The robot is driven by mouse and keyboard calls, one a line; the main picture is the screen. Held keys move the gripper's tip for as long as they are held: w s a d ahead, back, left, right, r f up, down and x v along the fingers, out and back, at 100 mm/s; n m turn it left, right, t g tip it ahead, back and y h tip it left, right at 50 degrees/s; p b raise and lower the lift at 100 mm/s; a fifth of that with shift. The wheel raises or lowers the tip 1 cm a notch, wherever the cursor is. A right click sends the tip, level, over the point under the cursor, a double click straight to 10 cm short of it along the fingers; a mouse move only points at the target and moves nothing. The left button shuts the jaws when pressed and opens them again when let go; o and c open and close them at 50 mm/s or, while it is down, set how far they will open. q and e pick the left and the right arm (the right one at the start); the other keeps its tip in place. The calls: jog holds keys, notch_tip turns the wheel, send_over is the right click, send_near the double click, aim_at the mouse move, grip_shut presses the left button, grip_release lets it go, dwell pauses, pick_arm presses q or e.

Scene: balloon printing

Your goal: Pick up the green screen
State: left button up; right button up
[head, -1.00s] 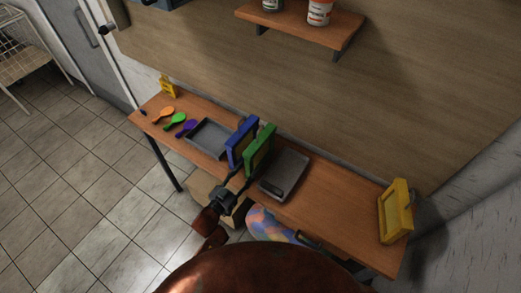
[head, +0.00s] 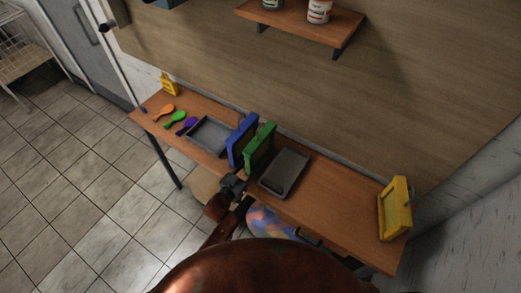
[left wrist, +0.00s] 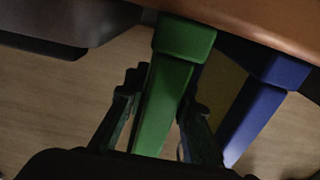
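The green screen (head: 259,150) stands upright on the wooden table, close beside the blue screen (head: 238,143). My left gripper (head: 243,178) is at the table's front edge, at the near side of the green screen. In the left wrist view, its two fingers (left wrist: 160,105) lie on either side of the green screen's frame (left wrist: 168,95). They look apart around it, with a narrow gap on the left side; contact on the right is hard to tell. The blue screen (left wrist: 260,100) is just right of the right finger there. My right gripper is not in view.
Right of the green screen lies a grey tray (head: 285,174); another grey tray (head: 210,133) lies left of the blue screen. A yellow screen (head: 394,210) stands at the right end. Orange (head: 163,110), green and purple paddle-shaped items lie at the left. A shelf (head: 300,20) hangs above.

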pick_arm(q)
grip_shut()
jog(key=shift+r, duration=0.15)
dwell(0.4)
